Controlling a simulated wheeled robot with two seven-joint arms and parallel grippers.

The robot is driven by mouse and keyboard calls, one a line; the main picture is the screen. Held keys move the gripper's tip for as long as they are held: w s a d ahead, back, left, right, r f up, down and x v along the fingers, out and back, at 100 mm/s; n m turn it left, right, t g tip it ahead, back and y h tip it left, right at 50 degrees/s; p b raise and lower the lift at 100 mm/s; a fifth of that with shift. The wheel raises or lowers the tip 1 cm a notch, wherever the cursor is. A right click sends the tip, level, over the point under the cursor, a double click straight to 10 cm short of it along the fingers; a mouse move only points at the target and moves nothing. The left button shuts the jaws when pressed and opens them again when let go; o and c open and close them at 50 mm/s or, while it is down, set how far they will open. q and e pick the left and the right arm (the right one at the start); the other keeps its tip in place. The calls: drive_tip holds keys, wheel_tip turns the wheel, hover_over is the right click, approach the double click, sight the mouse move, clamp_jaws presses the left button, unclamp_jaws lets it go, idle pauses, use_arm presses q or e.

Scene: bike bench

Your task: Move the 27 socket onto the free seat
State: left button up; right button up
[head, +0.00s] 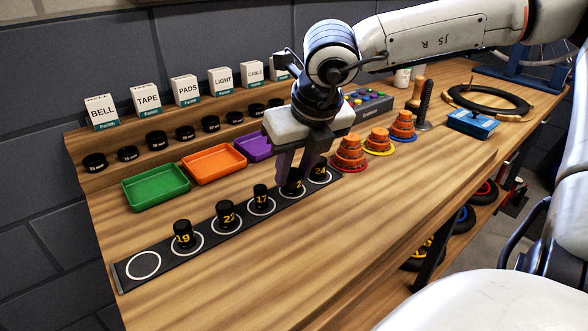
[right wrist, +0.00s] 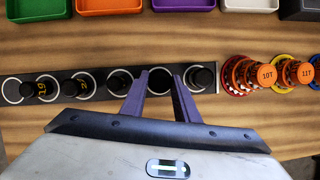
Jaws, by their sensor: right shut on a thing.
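A black strip (head: 126,277) with white ring seats lies along the bench. Its left end seat (head: 143,264) is empty. Black sockets marked 19 (head: 184,235), one that seems to read 22 (head: 227,216), 17 (head: 261,198) and 24 (head: 320,170) stand upright on the other seats. My right gripper (head: 294,182) points down and is shut on a black socket (head: 292,188) between 17 and 24. Its number is partly hidden; only a 2 shows. In the right wrist view the right gripper's fingers (right wrist: 160,108) flank that seat. My left gripper is not in view.
Green (head: 156,188), orange (head: 214,163) and purple (head: 254,147) trays lie behind the strip. Several orange stacks (head: 350,154) stand right of it. A stepped shelf (head: 110,170) holds small black pieces and boxes. The bench front is clear.

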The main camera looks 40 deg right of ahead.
drive_tip(key=o, duration=1.1)
drive_tip(key=shift+o, duration=0.2)
drive_tip(key=shift+s+r+p, duration=0.1)
drive_tip(key=shift+r+p, duration=0.3)
drive_tip(key=shift+r, duration=0.1)
drive_tip(key=v, duration=1.1)
drive_tip(key=shift+p, duration=0.4)
drive_tip(key=shift+s+a, duration=0.15)
